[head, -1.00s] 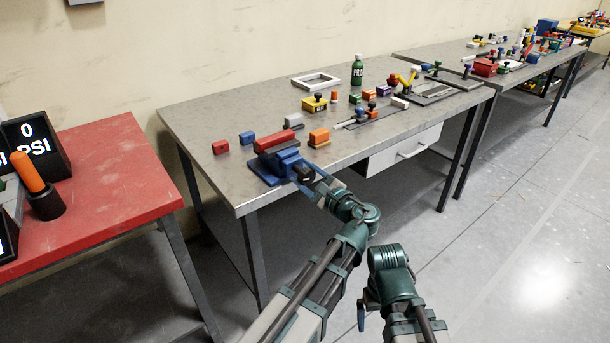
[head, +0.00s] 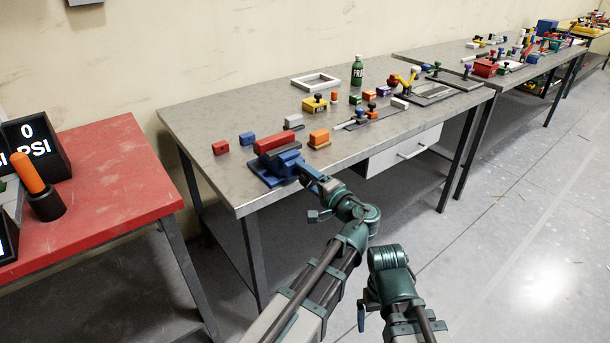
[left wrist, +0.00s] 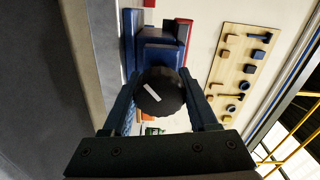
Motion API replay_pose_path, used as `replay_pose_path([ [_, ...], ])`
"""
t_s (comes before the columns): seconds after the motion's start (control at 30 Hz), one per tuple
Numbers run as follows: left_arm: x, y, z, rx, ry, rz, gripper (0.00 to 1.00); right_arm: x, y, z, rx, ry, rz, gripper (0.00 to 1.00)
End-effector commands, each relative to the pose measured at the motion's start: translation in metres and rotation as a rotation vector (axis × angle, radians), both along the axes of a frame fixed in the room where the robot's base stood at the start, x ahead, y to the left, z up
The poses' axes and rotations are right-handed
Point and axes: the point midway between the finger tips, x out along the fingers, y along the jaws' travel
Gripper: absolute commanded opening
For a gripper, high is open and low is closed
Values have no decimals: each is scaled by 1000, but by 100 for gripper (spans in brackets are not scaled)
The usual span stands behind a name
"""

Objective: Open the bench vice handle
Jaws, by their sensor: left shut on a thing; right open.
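The bench vice, with a blue body (head: 275,166) and a red jaw block (head: 277,141), sits at the near left corner of the grey workbench. My left gripper (head: 303,176) reaches the vice's front side from the right. In the left wrist view the vice's round black handle knob (left wrist: 160,93) with a white mark lies between the two fingers of my left gripper (left wrist: 162,98). The fingers are shut on the knob from both sides. In the head view the knob is hidden by the gripper. My right arm shows at the lower middle; its fingers are not visible.
The grey workbench (head: 210,180) holds blocks, an orange part (head: 319,138), a white frame (head: 316,80) and a green bottle (head: 358,71). A red table (head: 110,190) with a PSI gauge (head: 38,145) stands left. Open floor (head: 530,240) lies right.

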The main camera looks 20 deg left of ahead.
Motion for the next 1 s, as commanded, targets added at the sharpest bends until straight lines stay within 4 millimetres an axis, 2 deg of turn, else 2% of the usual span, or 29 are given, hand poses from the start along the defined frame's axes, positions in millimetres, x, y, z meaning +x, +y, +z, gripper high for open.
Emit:
replay_pose_path([
  [0.6,1,2,3,-339,-443,1,4,0,0,2,0,0,0,100],
  [1.0,1,4,3,-460,-599,3,4,0,0,2,0,0,0,100],
])
